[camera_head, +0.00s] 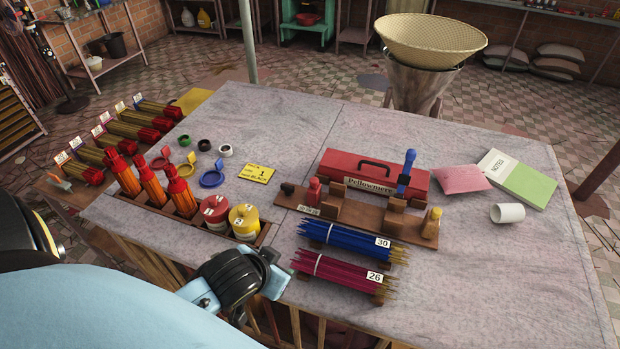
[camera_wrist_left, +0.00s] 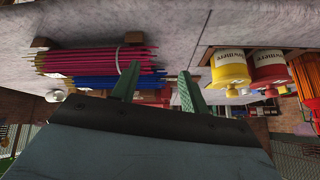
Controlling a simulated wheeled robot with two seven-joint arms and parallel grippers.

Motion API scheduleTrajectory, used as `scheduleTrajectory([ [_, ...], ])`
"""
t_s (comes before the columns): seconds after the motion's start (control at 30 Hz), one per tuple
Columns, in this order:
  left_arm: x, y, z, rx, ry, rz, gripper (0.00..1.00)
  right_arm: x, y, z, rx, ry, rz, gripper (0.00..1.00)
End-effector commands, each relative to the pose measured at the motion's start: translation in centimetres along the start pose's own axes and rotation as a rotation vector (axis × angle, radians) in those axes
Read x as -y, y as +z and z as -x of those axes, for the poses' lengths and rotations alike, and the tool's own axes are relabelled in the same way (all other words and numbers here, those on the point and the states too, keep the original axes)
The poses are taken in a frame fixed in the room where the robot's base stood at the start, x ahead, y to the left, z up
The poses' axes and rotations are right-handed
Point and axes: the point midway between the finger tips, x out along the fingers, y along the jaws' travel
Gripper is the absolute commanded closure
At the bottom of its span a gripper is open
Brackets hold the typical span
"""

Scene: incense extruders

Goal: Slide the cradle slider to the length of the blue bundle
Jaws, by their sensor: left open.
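The blue bundle (camera_head: 350,240), labelled 30, lies on a low wooden rest on the table, tied with a white band; it also shows in the left wrist view (camera_wrist_left: 92,82). I cannot tell which block is the slider. My left gripper (camera_wrist_left: 157,82) is open and empty in the left wrist view, with its two green fingers apart. In the head view its wrist is left of the bundles, and its fingertips are mostly hidden. My right gripper is not in view.
A magenta bundle (camera_head: 340,274), labelled 26, lies in front of the blue one. A red toolbox (camera_head: 350,168) stands behind the cradle. Red and yellow canisters (camera_head: 244,223) and incense extruders (camera_head: 151,181) stand to the left. A white cup (camera_head: 508,213) lies right; the right front tabletop is clear.

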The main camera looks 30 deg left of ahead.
Motion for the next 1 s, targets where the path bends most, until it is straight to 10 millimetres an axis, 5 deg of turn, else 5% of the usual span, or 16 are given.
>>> scheduleTrajectory([
  [0.5, 7.4, -11.3, -3.5, -0.519, 0.063, 0.071, 0.55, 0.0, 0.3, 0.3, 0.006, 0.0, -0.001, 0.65],
  [0.77, 8.0, -12.9, -4.2, -0.571, 0.107, 0.075, 0.55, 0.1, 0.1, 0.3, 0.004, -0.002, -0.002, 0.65],
  [1.0, 7.7, -14.8, -7.0, -0.57, 0.105, 0.077, 0.55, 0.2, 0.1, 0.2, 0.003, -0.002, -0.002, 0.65],
])
